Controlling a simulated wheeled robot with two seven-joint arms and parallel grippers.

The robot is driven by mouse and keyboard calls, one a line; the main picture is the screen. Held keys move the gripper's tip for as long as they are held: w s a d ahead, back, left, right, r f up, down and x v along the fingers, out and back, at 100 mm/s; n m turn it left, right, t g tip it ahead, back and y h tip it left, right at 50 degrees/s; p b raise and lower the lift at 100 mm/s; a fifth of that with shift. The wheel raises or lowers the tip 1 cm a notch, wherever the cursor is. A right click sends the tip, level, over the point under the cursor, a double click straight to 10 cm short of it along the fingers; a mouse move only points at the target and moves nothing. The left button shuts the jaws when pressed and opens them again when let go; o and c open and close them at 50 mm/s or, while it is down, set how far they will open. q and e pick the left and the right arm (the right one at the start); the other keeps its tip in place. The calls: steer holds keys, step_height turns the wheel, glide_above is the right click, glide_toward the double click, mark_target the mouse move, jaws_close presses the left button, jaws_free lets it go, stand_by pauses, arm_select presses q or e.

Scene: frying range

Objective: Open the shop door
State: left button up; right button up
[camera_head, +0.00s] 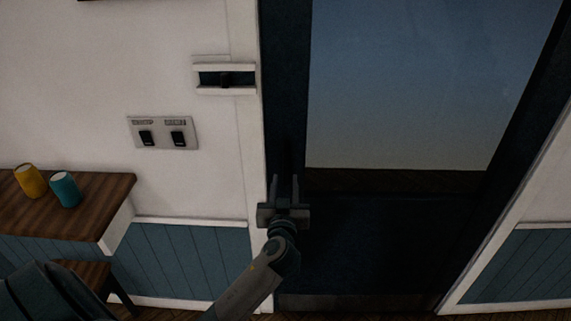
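The shop door (370,240) is dark blue with a large glass pane (410,90) in its upper part. It appears to sit within its frame. My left gripper (285,188) is in front of the door's left edge strip, just below the level of the pane's lower edge. Its two fingers point up and stand apart, with a dark gap between them. The area around the fingers is too dark to tell whether a handle lies there or is touched. My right gripper is not in view.
A white door frame post (246,150) stands left of the door. On the wall are a switch plate (163,133) and a small slotted white fitting (226,78). A wooden counter (100,205) at left holds a yellow cup (30,181) and a teal cup (65,190).

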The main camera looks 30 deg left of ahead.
mark_target(286, 167)
arm_select(q)
steer(key=p+x, duration=0.1)
steer(key=x, duration=0.4)
steer(key=shift+w+a+r+p, duration=0.1)
steer(key=shift+w+a+p, duration=0.1)
steer(key=shift+p, duration=0.1)
steer(key=shift+w+a, duration=0.35)
steer(key=shift+w, duration=0.25)
jaws_close()
